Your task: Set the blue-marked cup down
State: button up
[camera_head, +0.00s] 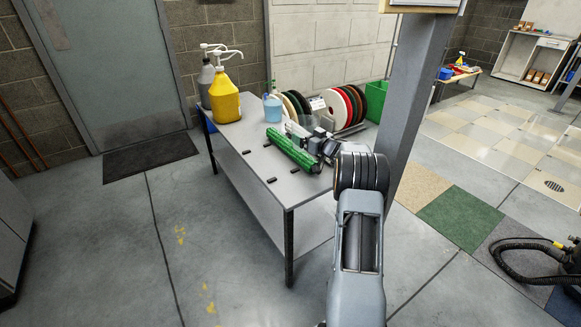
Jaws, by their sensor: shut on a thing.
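My gripper (303,133) is over the grey table (243,165), near its right side, and is shut on a small pale thing at its fingertips. The held thing fits the blue-marked cup, but it is mostly hidden by the jaws and wrist, and I cannot make out its blue mark. I cannot tell whether its base touches the tabletop. A clear container with blue content (272,108) stands on the table behind the gripper, apart from it. A green roll (291,149) lies just in front of the gripper.
A yellow pump jug (225,100) and a grey pump bottle (206,85) stand at the table's far left. Several coloured round pads (330,104) stand upright at the back, beside a green bin (376,93). A grey post (409,100) rises at the right. The table's front left is mostly clear.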

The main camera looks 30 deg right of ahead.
jog(key=d, duration=0.2)
jog(key=d+h+b, duration=0.1)
jog(key=shift+s+r, duration=0.15)
jog(key=shift+s, duration=0.35)
jog(key=s+a+f+b, duration=0.4)
jog(key=a, duration=0.3)
jog(key=b, duration=0.2)
send_over(296, 191)
jog(key=shift+m, duration=0.3)
jog(key=f, duration=0.5)
jog(key=shift+d+f, duration=0.1)
jog(key=shift+d, duration=0.1)
jog(key=shift+a+f+b, duration=0.15)
jog(key=shift+f+b, duration=0.7)
jog(key=shift+f, duration=0.75)
jog(key=shift+f, duration=0.2)
jog(key=o, duration=0.6)
